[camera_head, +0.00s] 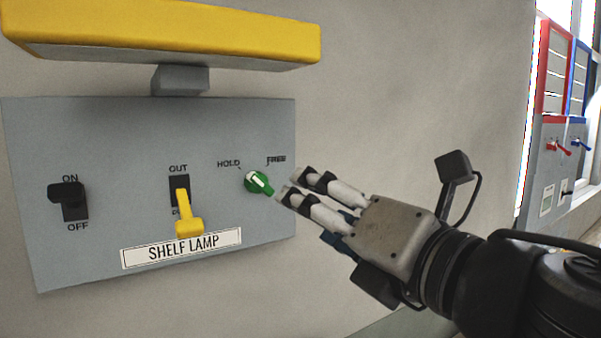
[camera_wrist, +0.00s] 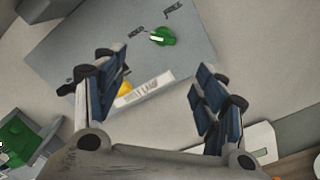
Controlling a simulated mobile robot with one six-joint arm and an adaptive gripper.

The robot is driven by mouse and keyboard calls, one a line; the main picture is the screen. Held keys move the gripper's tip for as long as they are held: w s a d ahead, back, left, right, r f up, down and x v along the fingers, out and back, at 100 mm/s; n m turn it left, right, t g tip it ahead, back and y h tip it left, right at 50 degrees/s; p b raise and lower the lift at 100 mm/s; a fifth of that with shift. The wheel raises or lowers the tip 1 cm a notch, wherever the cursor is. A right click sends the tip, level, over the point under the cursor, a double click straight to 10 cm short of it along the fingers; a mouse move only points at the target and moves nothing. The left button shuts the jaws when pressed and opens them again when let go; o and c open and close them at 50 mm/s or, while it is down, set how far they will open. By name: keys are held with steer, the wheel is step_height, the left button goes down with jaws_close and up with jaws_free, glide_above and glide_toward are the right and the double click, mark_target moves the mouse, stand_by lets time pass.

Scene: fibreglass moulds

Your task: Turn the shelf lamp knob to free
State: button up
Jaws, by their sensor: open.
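The green shelf lamp knob (camera_head: 259,184) sits at the right side of the grey panel (camera_head: 110,130), below the words HOLD and FREE. Its white mark points up and left, toward HOLD. The knob also shows in the wrist view (camera_wrist: 162,37), ahead of the fingers and near the top. My gripper (camera_head: 291,184) is open, with its fingertips just right of the knob in the head view. In the wrist view the space between the fingers is empty. I cannot tell from the head view whether a fingertip touches the knob.
On the same panel are a yellow lever (camera_head: 187,213) marked OUT at its top and a black ON/OFF switch (camera_head: 68,196). A yellow lamp hood (camera_head: 170,35) juts out above. Red (camera_head: 556,148) and blue (camera_head: 581,144) switches are at far right. The wall between is bare.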

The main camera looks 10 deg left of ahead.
mark_target(265, 183)
steer(key=b+x, duration=0.1)
steer(key=x, duration=1.5)
steer(key=shift+w+f, duration=0.15)
steer(key=shift+w, duration=0.35)
steer(key=c, duration=1.1)
